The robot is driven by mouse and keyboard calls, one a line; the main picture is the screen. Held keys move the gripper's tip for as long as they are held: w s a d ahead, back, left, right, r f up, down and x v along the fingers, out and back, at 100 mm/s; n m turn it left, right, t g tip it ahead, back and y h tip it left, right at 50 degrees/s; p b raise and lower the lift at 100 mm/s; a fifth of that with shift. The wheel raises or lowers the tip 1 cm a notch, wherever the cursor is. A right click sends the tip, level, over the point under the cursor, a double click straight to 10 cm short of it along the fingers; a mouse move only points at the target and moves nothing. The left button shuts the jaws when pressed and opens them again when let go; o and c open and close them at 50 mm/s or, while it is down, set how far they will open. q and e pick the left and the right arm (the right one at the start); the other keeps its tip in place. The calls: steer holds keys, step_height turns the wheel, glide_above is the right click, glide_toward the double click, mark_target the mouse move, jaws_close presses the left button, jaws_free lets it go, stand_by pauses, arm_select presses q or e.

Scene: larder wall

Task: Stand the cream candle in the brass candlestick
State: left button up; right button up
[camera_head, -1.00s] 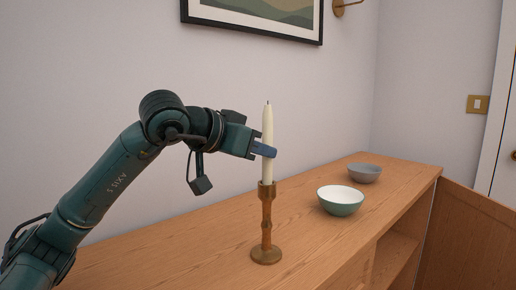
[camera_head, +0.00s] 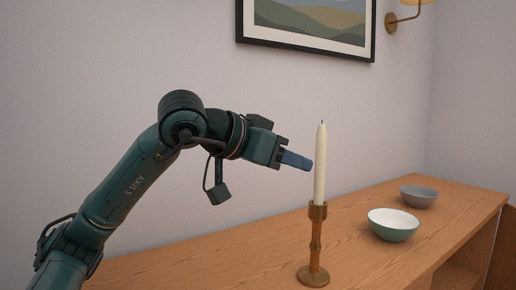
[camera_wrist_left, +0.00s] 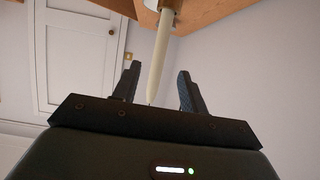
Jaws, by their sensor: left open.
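The cream candle (camera_head: 320,165) stands upright in the cup of the brass candlestick (camera_head: 315,243), which stands on the wooden counter top. The candle also shows in the left wrist view (camera_wrist_left: 160,58), reaching from the candlestick (camera_wrist_left: 165,5) towards the space between the fingers. My right gripper is not in view.
A green and white bowl (camera_head: 393,226) and a grey bowl (camera_head: 418,197) stand on the counter (camera_head: 250,255) to the right of the candlestick. A framed picture (camera_head: 308,25) and a wall lamp (camera_head: 405,18) are on the wall behind.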

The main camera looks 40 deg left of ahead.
arm_select(q)
steer(key=v, duration=0.7)
steer(key=shift+d, duration=0.1)
stand_by(0.4)
